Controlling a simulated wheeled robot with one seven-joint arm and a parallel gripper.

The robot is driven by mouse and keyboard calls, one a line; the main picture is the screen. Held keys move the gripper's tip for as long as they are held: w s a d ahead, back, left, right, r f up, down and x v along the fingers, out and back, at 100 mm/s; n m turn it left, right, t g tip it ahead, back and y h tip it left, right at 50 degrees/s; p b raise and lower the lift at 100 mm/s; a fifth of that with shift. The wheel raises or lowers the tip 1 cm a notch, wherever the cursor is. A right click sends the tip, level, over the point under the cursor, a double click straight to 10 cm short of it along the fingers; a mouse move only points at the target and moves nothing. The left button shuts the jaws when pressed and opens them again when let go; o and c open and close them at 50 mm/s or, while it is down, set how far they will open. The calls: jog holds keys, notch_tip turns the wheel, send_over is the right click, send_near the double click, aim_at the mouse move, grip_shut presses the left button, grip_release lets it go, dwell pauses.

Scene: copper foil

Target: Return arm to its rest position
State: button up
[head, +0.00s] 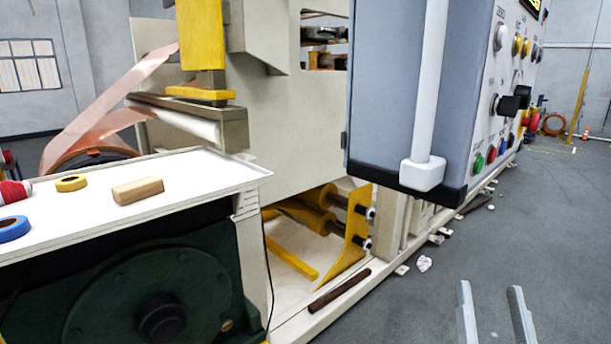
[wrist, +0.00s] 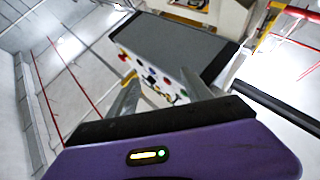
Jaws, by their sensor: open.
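In the head view, the two grey fingers of my gripper (head: 492,312) show at the bottom right over the floor. They are apart, with nothing between them. In the wrist view, the purple gripper body fills the bottom, and the fingers of my gripper (wrist: 158,92) spread apart in front of it. The control cabinet (wrist: 165,50) lies beyond the fingers in that view. No object is held.
The grey control cabinet (head: 410,90) with buttons and a white handle (head: 430,90) stands at centre right. A white bench (head: 95,215) with tape rolls and a wooden block (head: 138,190) is at left. Small debris (head: 424,263) lies along the machine base. The right floor (head: 555,230) is mostly clear.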

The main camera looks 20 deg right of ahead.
jog(key=s+a+f+n+g+y, duration=0.5)
jog(key=s+a+f+y, duration=0.8)
jog(key=s+a+f, duration=0.6)
jog(key=s+f+n, duration=0.1)
jog(key=n, duration=0.1)
jog(key=shift+n+g+y, duration=0.3)
jog(key=shift+y, duration=0.1)
jog(key=shift+w, duration=0.1)
dwell(0.6)
